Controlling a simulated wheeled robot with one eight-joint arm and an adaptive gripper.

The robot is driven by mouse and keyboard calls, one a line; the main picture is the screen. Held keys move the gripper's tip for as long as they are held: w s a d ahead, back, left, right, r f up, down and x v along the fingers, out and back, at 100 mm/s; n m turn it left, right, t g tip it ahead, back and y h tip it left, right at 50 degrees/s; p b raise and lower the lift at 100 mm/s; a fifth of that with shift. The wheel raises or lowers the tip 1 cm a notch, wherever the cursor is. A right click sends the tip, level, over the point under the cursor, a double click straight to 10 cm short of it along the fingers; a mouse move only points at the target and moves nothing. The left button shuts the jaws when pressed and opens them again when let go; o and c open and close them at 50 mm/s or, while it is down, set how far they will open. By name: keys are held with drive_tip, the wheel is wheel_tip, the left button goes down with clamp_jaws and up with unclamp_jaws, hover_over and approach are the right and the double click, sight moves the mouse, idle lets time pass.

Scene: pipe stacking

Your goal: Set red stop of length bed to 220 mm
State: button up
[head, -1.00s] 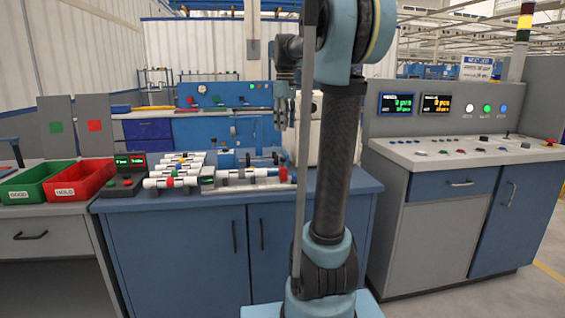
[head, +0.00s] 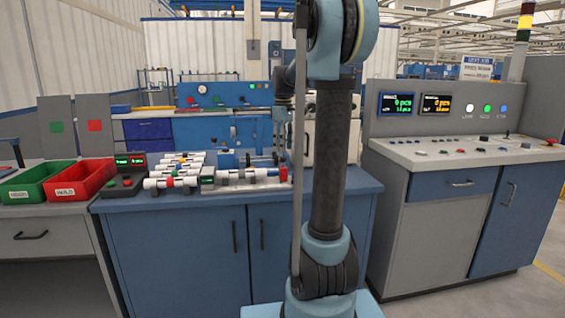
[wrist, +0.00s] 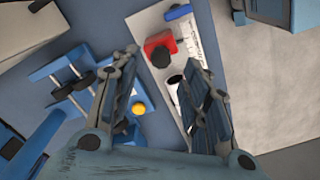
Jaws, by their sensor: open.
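The red stop (wrist: 159,46) with its black knob sits on the pale length bed (wrist: 153,15) in the wrist view. A printed scale (wrist: 194,45) runs beside it. In the head view the red stop (head: 284,174) is at the right end of the bed (head: 206,188). My gripper (wrist: 162,60) is open and empty, with its fingers on either side of the stop's line of sight; I see no contact. In the head view my gripper (head: 284,122) is above the bed's right part, partly hidden by my arm. The scale figures are too small to read.
A blue piece (wrist: 178,12) is on the bed. White pipes (head: 180,160), a green bin (head: 38,181) and a red bin (head: 80,180) stand left.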

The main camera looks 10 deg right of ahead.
sight(283, 159)
wheel_tip(283, 159, down, 7)
drive_tip(key=shift+r, duration=0.15)
idle(0.4)
clamp_jaws()
